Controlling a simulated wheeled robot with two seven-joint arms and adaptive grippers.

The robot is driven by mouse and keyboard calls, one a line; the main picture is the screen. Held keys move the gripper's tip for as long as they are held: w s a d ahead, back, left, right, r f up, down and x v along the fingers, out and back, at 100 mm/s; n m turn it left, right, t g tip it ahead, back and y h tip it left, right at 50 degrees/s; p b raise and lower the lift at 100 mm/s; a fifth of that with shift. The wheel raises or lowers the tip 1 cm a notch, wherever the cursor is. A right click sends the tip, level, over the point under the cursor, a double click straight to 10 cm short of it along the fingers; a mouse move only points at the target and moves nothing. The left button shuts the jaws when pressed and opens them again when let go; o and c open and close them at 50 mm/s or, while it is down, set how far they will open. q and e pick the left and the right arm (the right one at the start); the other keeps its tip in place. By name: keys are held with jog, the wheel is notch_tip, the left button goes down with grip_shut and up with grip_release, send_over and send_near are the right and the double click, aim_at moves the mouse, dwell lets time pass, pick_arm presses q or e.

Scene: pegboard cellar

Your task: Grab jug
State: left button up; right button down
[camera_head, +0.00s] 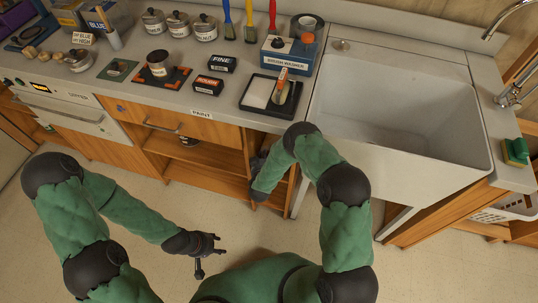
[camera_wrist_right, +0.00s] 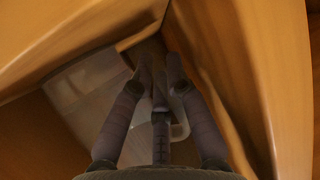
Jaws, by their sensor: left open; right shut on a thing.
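A translucent pale jug (camera_wrist_right: 88,92) shows in the right wrist view, inside a wooden compartment, tilted in the picture. The fingers of my right gripper (camera_wrist_right: 160,85) are shut on it, around what looks like its handle; the fingers cover part of it. In the head view my right gripper (camera_head: 257,163) reaches into the open cabinet under the counter beside the sink, mostly hidden by my forearm; the jug does not show there. My left gripper (camera_head: 209,256) is open and empty above the floor in front of the cabinets.
Wooden cabinet walls (camera_wrist_right: 225,70) stand close on both sides of my right gripper. Above is the counter (camera_head: 215,92) with a black tray (camera_head: 246,105), a brush washer (camera_head: 287,57) and several tins. The sink (camera_head: 400,110) is to the right. The floor (camera_head: 440,270) is clear.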

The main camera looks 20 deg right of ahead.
aim_at(263, 148)
jog(key=shift+r, duration=0.15)
jog(key=shift+s+a+r+p, duration=0.15)
jog(key=shift+r+p, duration=0.15)
jog(key=shift+p, duration=0.2)
notch_tip(263, 148, up, 6)
jog(key=p, duration=0.3)
jog(key=shift+s+a+r, duration=0.15)
jog(key=shift+s, duration=0.05)
jog(key=s+a+p, duration=0.5)
jog(key=s+a, duration=0.5)
jog(key=s, duration=0.5)
jog(key=shift+s+a, duration=0.3)
jog(key=shift+s, duration=0.05)
jog(key=shift+s, duration=0.1)
dwell(0.5)
